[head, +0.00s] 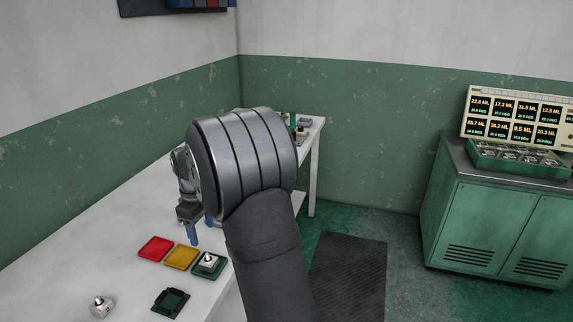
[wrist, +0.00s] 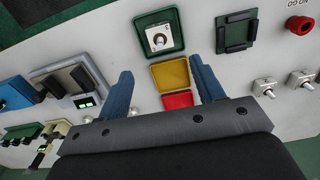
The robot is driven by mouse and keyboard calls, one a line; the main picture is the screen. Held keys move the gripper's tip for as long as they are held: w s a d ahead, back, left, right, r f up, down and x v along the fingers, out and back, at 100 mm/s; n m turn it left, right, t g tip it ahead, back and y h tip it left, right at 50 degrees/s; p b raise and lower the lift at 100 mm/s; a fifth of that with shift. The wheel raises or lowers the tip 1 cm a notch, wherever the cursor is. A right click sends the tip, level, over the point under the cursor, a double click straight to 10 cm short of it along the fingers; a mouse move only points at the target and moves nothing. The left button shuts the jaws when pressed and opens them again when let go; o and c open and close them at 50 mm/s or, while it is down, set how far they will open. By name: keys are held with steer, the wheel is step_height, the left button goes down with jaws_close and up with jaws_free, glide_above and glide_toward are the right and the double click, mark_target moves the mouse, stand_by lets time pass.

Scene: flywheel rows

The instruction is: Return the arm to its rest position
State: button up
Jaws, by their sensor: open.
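My gripper (head: 194,230) hangs over the white table, partly hidden behind my own arm in the head view. In the wrist view my gripper (wrist: 159,88) shows two blue fingers spread wide apart with nothing between them touching either one. Below it lie a red tray (head: 156,248), a yellow tray (head: 181,257) and a green tray (head: 221,268). In the wrist view the green tray (wrist: 178,24) is beyond the fingertips, and the yellow tray (wrist: 164,76) is partly between the fingers.
A dark green square fixture (head: 170,301) and a silver knobbed part (head: 101,306) lie on the table (head: 62,272). The wrist view shows a red button (wrist: 300,25) and several silver parts. A green cabinet (head: 490,225) with a display panel (head: 517,117) stands right, past open floor.

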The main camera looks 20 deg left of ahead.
mark_target(207, 254)
step_height(207, 254, down, 12)
steer(key=shift+r, duration=0.25)
step_height(207, 254, up, 3)
steer(key=shift+f, duration=0.1)
steer(key=shift+r, duration=0.7)
